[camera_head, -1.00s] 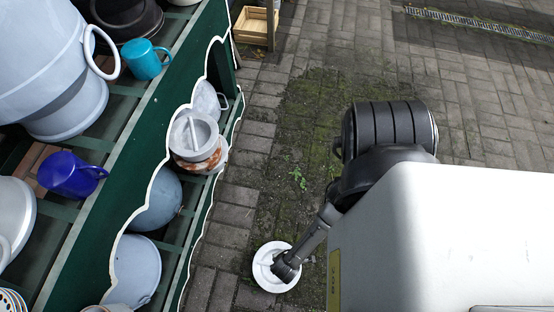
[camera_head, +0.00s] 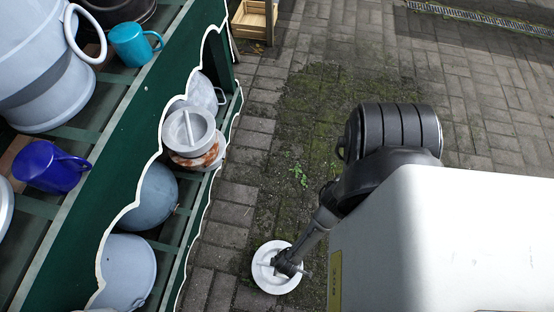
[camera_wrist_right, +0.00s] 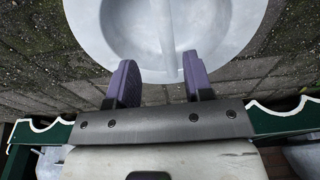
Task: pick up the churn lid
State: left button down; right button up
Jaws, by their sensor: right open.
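A pale, round churn lid (camera_head: 262,278) with a bar handle shows against the paving at the bottom centre of the head view. My right gripper (camera_head: 288,266) is over its right part there. In the right wrist view the grey lid (camera_wrist_right: 108,22) fills the top, its bar running down the middle. My right gripper (camera_wrist_right: 158,68) is open, its two purple-grey fingers apart at the lid's near rim, one on each side of the bar's line. I cannot tell whether they touch it. My left gripper is in neither view.
A green shelf (camera_head: 150,120) with a white scalloped edge stands on the left. It holds a rusty lidded churn (camera_head: 190,140), a blue mug (camera_head: 45,167), a teal mug (camera_head: 130,45) and grey vessels. A wooden crate (camera_head: 252,20) is at the top. The paving beyond is clear.

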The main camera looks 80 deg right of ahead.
jog(key=shift+f+b, duration=0.5)
jog(key=shift+f, duration=0.5)
jog(key=f+b, duration=0.2)
jog(key=w+f+b, duration=0.1)
jog(key=shift+a+f+b, duration=0.2)
jog(key=shift+a+b, duration=0.1)
jog(key=shift+a, duration=0.05)
jog(key=shift+f+b, duration=0.65)
jog(key=shift+f, duration=0.1)
jog(key=shift+c, duration=0.2)
grip_shut()
jog(key=shift+w+r, duration=0.1)
